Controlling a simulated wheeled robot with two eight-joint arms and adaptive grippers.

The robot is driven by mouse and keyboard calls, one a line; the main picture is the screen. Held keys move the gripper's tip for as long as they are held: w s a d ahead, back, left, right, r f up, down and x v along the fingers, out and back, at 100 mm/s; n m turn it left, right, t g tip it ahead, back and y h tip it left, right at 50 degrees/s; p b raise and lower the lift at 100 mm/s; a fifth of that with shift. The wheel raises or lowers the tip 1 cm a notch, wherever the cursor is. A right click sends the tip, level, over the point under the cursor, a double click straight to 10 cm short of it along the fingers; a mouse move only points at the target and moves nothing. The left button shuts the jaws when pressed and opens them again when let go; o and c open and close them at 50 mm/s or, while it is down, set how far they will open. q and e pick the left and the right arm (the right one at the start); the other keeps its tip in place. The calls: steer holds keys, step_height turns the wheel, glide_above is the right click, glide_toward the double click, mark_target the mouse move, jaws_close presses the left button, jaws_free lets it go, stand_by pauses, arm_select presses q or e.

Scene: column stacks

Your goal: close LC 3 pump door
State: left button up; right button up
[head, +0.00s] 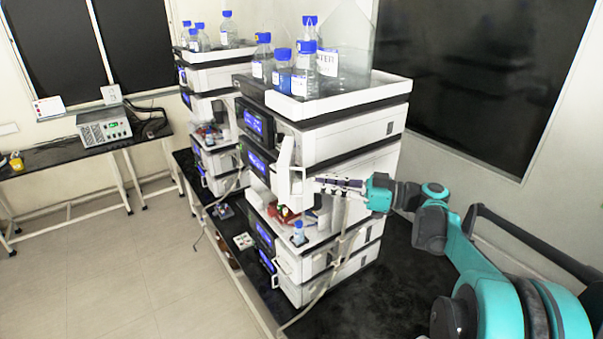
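The near instrument stack (350,145) stands on the black bench, with several white modules on top of one another. A white door panel (286,165) on its middle module stands swung out from the front. Behind and below it is an open bay (283,212) with red and dark parts. No number on the stack is readable, so I cannot tell whether it is LC 3. My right gripper (318,185) comes in from the right, its tip close beside the door panel. Whether it touches the panel, and whether its fingers are open or shut, is unclear. My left gripper is not in view.
Blue-capped bottles (282,68) stand in a white tray (340,103) on top of the near stack. A small bottle (299,233) stands at the open bay. A second stack (207,75) is behind at left. A pale tube hangs down the near stack. The floor at left is clear.

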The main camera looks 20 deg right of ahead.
mark_target(304, 192)
steer(key=p+x, duration=0.1)
steer(key=x, duration=0.4)
steer(key=shift+w+a, duration=0.15)
jaws_close()
steer(key=shift+a, duration=0.2)
